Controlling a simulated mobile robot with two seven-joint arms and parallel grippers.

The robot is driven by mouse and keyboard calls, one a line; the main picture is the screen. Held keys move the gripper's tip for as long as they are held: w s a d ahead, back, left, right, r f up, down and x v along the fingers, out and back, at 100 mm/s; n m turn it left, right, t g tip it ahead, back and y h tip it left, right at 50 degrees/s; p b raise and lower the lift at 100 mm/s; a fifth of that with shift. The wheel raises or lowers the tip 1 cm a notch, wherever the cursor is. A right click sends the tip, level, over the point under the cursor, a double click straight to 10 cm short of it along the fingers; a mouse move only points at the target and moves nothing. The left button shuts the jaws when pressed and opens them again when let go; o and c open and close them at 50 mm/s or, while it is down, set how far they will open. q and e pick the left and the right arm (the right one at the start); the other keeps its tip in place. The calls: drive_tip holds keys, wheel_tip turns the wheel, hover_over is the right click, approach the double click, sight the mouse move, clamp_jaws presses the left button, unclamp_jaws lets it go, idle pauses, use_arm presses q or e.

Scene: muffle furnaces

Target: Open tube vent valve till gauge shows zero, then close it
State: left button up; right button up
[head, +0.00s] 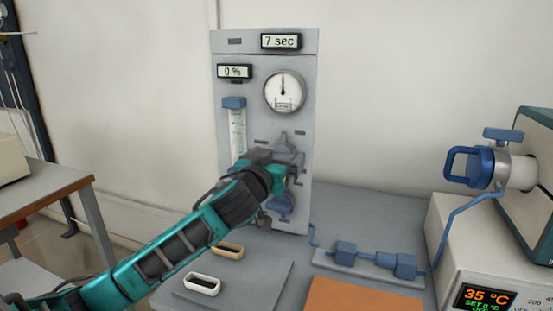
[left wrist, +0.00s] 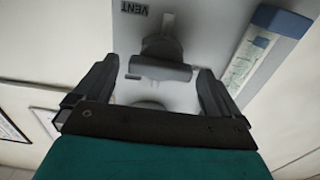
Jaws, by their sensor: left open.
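The grey panel (head: 225,50) stands upright at the back of the bench. Its round gauge (head: 284,91) has a dark needle pointing straight up; the scale figures are too small to read. In the left wrist view, a grey vent valve with a bar handle (left wrist: 160,68) sits beside the label "VENT" (left wrist: 134,8). My left gripper (left wrist: 155,72) is open, with one finger on each side of the handle and gaps visible on both sides. In the head view, my left gripper (head: 294,165) is at the panel below the gauge and hides part of the valve area. My right gripper is not in view.
The panel has displays reading "7 sec" (head: 281,41) and "0 %" (head: 235,72), a flowmeter with a blue top (head: 234,102) and a lower blue valve (head: 280,206). A furnace reading 35 °C (head: 487,298) and blue piping (head: 375,257) stand right. Two small holders (head: 202,284) lie in front.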

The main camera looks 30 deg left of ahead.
use_arm(q)
drive_tip(key=c, duration=1.1)
drive_tip(key=shift+o, duration=0.2)
